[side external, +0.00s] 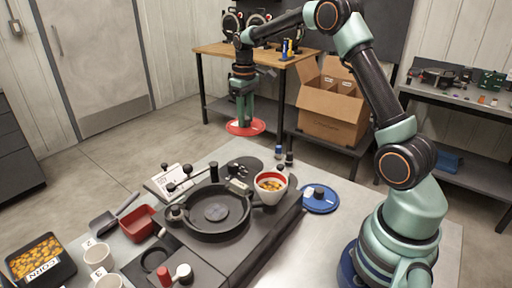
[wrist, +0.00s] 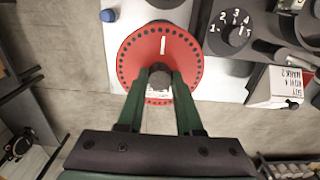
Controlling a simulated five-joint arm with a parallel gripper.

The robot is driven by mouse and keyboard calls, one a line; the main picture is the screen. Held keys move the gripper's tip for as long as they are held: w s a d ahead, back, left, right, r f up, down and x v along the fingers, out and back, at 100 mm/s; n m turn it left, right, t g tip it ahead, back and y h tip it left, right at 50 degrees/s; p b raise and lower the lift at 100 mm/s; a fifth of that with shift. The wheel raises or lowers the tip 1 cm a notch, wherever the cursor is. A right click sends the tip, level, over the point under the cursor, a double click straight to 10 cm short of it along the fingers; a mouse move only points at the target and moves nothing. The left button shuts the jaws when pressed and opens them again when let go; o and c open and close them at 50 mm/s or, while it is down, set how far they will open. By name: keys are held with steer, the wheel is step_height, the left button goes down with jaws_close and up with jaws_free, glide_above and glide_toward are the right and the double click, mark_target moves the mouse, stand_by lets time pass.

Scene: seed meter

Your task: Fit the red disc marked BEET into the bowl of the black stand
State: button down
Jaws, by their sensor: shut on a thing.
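The red disc (side external: 258,127) is held level in the air at the far side of the white table. In the wrist view the red disc (wrist: 190,55) shows a ring of small dark holes near its rim, a white line and a white label mostly hidden by the fingers. My gripper (side external: 244,108) points down, and in the wrist view its green fingers (wrist: 160,85) are shut on the disc's dark centre knob. The black stand (side external: 263,231) is on the table, nearer the side camera. Its round bowl (side external: 214,210) is empty of any disc, apart from the gripper.
A blue disc (side external: 320,200) lies right of the stand. A white cup of seeds (side external: 270,186) sits at the stand's right, and small knobs (side external: 188,169) rise behind the bowl. A dial (wrist: 236,35) shows in the wrist view. A red tray (side external: 138,224) and corn bin (side external: 40,261) are left.

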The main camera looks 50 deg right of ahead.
step_height(320, 180, up, 7)
steer(key=shift+r, duration=0.2)
steer(key=s+a+r+n, duration=0.1)
steer(key=s+a+n, duration=0.1)
steer(key=a, duration=0.9)
steer(key=n, duration=0.4)
glide_above(216, 211)
steer(key=shift+f, duration=5.85)
steer(key=shift+s+f, duration=0.1)
steer(key=shift+f, duration=0.3)
steer(key=shift+f, duration=0.3)
steer(key=shift+f, duration=0.6)
